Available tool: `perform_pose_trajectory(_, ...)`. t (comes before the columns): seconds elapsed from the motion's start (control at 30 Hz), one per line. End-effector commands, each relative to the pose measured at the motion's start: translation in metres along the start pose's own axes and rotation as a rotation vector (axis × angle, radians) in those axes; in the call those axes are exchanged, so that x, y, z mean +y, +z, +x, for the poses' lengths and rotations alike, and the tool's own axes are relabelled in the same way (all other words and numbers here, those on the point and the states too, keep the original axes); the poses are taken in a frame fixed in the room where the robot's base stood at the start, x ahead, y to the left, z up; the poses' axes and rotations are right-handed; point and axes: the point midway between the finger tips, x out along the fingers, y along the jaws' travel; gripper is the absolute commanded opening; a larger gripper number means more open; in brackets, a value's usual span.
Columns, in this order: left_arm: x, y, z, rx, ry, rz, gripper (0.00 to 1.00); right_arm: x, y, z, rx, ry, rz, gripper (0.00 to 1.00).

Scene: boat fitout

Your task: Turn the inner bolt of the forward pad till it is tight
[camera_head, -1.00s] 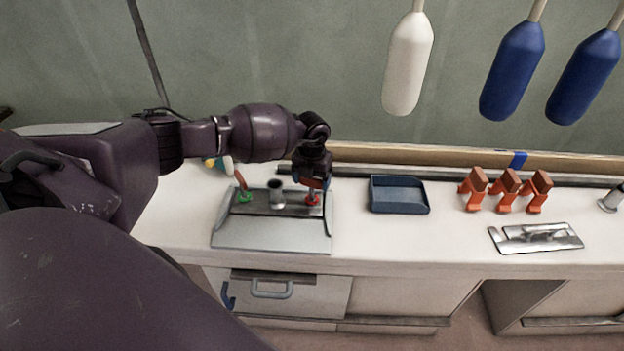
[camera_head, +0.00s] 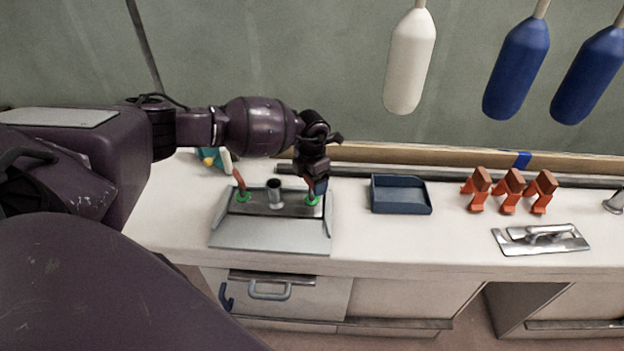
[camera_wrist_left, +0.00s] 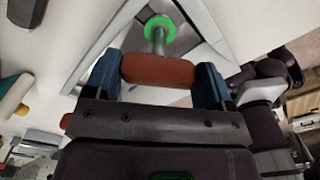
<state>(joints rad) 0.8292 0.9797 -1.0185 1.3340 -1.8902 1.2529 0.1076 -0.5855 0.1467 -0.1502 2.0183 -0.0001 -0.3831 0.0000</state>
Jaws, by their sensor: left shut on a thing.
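A grey metal plate (camera_head: 270,234) with a post (camera_head: 275,192) lies on the white bench. Two bolts stand on it, each with a red handle and a coloured ring at its foot. The left bolt (camera_head: 240,182) is free, with a green ring. My left gripper (camera_head: 317,186) is at the right bolt, whose ring (camera_head: 313,200) is also green. In the left wrist view its blue fingers are shut on the red-brown handle (camera_wrist_left: 160,70), one at each end. A metal shank (camera_wrist_left: 159,42) runs from the handle to the green ring (camera_wrist_left: 161,27). My right gripper is not in view.
A dark blue tray (camera_head: 401,208) sits right of the plate. Further right are several orange clamp-like pieces (camera_head: 510,189) and a metal plate with a handle (camera_head: 541,239). A white fender (camera_head: 409,62) and blue fenders (camera_head: 516,68) hang above. Bare bench lies between plate and tray.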

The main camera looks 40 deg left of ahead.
Motion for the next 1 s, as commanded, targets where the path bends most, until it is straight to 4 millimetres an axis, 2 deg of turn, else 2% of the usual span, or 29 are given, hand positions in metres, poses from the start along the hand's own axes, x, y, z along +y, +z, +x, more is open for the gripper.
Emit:
perform_pose_trajectory(0.03, 0.002, 0.002, -0.005, -0.007, 0.003, 0.005, 0.53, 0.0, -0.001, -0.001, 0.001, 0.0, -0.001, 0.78)
perform_pose_trajectory(0.47, 0.002, 0.003, -0.007, -0.01, 0.004, 0.012, 0.53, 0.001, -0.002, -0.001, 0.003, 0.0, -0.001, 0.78)
perform_pose_trajectory(0.5, 0.002, 0.003, -0.007, -0.01, 0.004, 0.012, 0.83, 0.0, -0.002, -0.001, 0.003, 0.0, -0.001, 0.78)
perform_pose_trajectory(0.6, 0.002, 0.003, -0.006, -0.009, 0.003, 0.012, 0.98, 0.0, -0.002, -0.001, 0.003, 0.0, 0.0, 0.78)
perform_pose_trajectory(0.87, 0.001, 0.002, -0.004, -0.005, 0.002, 0.012, 1.0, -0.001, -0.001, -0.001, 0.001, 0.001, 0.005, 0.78)
perform_pose_trajectory(1.0, 0.001, 0.002, -0.015, -0.006, 0.003, 0.013, 1.0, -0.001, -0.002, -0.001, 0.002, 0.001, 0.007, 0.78)
